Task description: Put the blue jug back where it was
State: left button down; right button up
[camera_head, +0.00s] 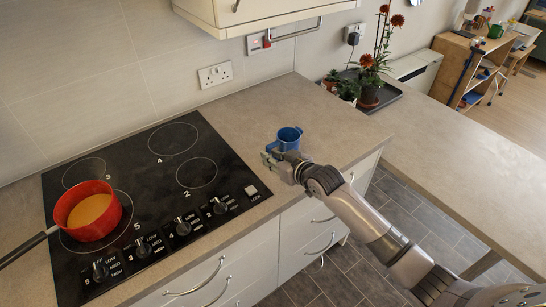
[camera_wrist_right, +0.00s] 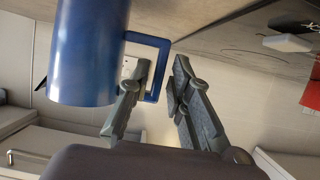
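The blue jug (camera_head: 289,137) is upright at the counter to the right of the hob. In the right wrist view, its blue body (camera_wrist_right: 88,50) fills the upper left, with its square handle (camera_wrist_right: 162,65) towards the middle. My right gripper (camera_head: 272,153) is at the jug's handle, on its near-left side. In the wrist view, the right gripper's fingers (camera_wrist_right: 158,85) are close together on either side of the handle's outer bar, one inside the loop. The jug's base is hidden, so I cannot tell whether it touches the counter. My left gripper is out of view.
A red pan (camera_head: 88,211) with orange contents sits on the black hob (camera_head: 155,246). Potted plants stand on a dark tray (camera_head: 383,97) at the back. The counter (camera_head: 345,137) right of the jug is clear.

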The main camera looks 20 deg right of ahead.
jog(key=shift+o, duration=0.7)
jog(key=shift+r, duration=0.1)
jog(key=shift+s+d+r, duration=0.1)
jog(key=shift+s, duration=0.05)
jog(key=b+v, duration=0.1)
jog(key=v, duration=1)
jog(key=shift+s+r, duration=0.15)
jog(key=shift+s, duration=0.2)
